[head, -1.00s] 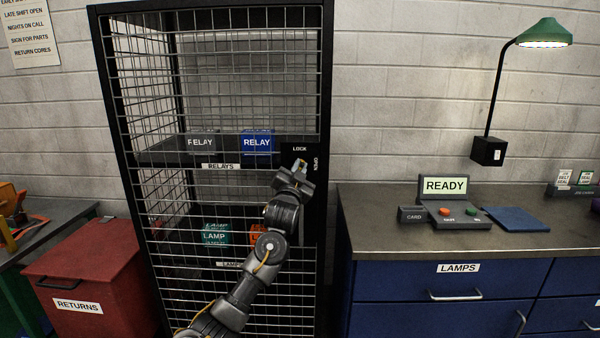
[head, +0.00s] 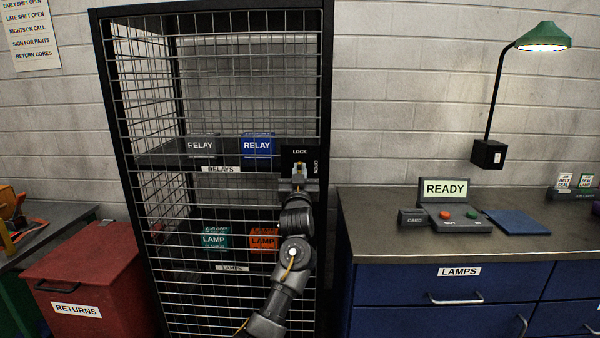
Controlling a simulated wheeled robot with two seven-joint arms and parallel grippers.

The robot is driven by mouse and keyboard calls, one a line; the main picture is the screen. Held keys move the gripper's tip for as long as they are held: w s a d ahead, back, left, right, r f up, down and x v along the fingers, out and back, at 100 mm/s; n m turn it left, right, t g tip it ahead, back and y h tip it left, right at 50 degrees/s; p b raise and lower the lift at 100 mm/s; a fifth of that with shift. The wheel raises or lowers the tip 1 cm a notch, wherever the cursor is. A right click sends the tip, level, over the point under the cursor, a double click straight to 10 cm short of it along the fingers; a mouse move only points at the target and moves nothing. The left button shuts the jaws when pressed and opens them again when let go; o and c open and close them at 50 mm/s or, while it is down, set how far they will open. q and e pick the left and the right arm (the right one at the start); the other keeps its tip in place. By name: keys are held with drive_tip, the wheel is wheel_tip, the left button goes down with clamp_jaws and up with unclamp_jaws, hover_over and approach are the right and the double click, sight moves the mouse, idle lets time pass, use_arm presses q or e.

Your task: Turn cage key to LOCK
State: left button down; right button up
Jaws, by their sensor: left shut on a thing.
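The wire cage (head: 326,80) stands upright with its mesh door closed. Its lock plate (head: 289,154) is at the right side of the door, with LOCK printed at the top and OPEN printed sideways at the right. My left gripper (head: 299,172) is at the lock plate, just below the word LOCK, and is shut on the cage key (head: 299,166). The key is mostly hidden by the fingers; the small part that shows looks upright, towards LOCK. My right gripper is not in view.
Relay boxes (head: 256,145) and lamp boxes (head: 214,241) sit on shelves behind the mesh. A red RETURNS bin (head: 95,262) stands at left.

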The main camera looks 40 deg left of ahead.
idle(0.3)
use_arm(q)
drive_tip(key=c, duration=1.5)
unclamp_jaws()
drive_tip(key=shift+d, duration=0.1)
